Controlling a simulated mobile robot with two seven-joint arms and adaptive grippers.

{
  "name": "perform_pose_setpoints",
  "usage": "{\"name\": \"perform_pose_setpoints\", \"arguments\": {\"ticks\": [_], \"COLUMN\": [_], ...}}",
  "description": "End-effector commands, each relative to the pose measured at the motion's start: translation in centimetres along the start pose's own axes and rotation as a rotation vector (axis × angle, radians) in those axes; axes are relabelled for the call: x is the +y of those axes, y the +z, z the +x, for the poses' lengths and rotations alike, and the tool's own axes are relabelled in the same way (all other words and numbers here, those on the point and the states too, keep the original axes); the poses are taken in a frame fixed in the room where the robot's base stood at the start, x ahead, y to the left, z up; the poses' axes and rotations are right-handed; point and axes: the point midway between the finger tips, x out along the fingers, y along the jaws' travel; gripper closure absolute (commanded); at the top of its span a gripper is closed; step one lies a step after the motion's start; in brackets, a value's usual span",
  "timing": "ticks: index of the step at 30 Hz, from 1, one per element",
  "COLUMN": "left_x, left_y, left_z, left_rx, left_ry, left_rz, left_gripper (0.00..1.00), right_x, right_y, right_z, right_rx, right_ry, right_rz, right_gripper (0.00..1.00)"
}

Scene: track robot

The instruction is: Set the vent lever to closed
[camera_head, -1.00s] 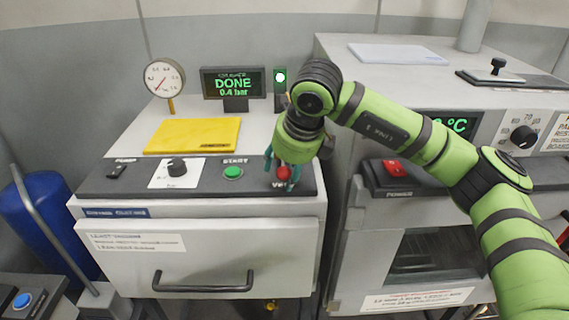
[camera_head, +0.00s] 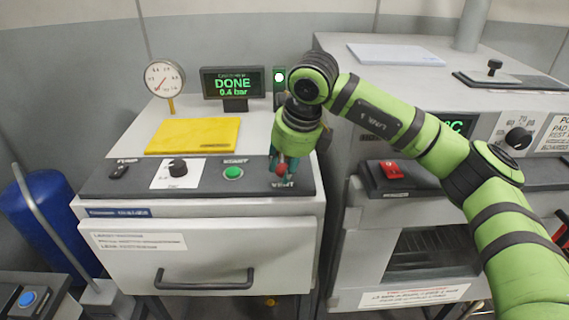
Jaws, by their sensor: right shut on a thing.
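The vent lever (camera_head: 281,168) has a red knob and stands at the right end of the dark control strip, by the label "VENT" (camera_head: 283,185). My right gripper (camera_head: 283,167) points down over it, with its teal fingers shut around the red knob. The fingers hide most of the lever, so its exact angle cannot be told. The display (camera_head: 233,83) behind reads "DONE 0.4 bar". My left gripper is not in view.
A green start button (camera_head: 233,173), a black knob (camera_head: 178,167) and a power switch (camera_head: 119,171) share the strip. A yellow plate (camera_head: 193,135) lies behind them. A red power switch (camera_head: 391,169) is on the machine to the right. A drawer handle (camera_head: 205,280) juts out below.

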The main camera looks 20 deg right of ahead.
Motion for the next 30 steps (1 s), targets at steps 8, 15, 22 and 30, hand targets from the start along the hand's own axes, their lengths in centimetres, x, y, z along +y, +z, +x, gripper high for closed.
{"name": "perform_pose_setpoints", "arguments": {"ticks": [8,15,22,30], "left_x": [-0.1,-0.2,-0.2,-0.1], "left_y": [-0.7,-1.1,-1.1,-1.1], "left_z": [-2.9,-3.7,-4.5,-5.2], "left_rx": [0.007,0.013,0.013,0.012], "left_ry": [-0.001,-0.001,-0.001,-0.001], "left_rz": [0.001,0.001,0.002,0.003], "left_gripper": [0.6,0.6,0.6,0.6], "right_x": [-0.6,-1.6,-2.7,-3.5], "right_y": [1.4,2.8,4.1,5.0], "right_z": [-2.5,-3.9,-5.0,-5.6], "right_rx": [0.114,0.106,0.105,0.107], "right_ry": [0.117,0.111,0.108,0.107], "right_rz": [0.032,0.033,0.036,0.035], "right_gripper": [1.0,1.0,1.0,1.0]}}
